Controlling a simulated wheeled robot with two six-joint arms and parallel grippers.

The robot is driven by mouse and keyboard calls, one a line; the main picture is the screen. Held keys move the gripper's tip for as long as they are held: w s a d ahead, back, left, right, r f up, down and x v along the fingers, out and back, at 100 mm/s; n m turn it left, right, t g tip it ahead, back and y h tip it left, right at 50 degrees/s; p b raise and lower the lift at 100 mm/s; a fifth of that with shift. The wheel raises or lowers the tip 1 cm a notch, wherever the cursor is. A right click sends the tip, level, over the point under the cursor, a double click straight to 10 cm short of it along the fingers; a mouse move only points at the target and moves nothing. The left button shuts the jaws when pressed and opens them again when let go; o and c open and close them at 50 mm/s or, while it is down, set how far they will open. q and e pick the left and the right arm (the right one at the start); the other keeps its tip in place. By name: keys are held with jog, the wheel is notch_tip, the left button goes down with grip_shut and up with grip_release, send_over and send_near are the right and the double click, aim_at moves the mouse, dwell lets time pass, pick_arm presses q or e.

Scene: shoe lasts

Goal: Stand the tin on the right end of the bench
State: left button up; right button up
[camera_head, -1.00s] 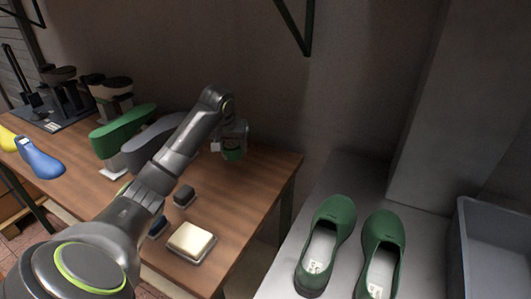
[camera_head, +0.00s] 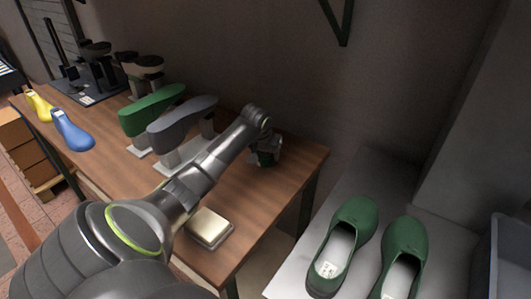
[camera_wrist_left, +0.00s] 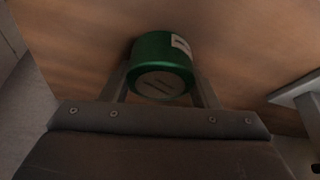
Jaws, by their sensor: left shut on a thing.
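The tin (camera_wrist_left: 160,65) is green and round with a pale label, and it is between the two fingers of my left gripper (camera_wrist_left: 160,88) in the left wrist view. My left gripper (camera_head: 267,158) is shut on it. In the head view the tin (camera_head: 266,158) is mostly hidden by the gripper. It is over the right end of the wooden bench (camera_head: 290,170), near the back corner. I cannot tell whether the tin touches the bench top. My right gripper is not in view.
A green last (camera_head: 152,108) and a grey last (camera_head: 182,120) stand left of my gripper. A cream block (camera_head: 209,227) lies near the bench's front edge. Green shoes (camera_head: 342,245) sit on a grey surface to the right, beside a grey bin (camera_head: 508,255).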

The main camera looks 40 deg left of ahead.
pick_arm(q)
jog(key=shift+f, duration=0.1)
jog(key=o, duration=1)
jog(key=shift+r, duration=0.35)
jog(key=v, duration=1.1)
jog(key=shift+s+r, duration=0.2)
jog(key=shift+r, duration=0.1)
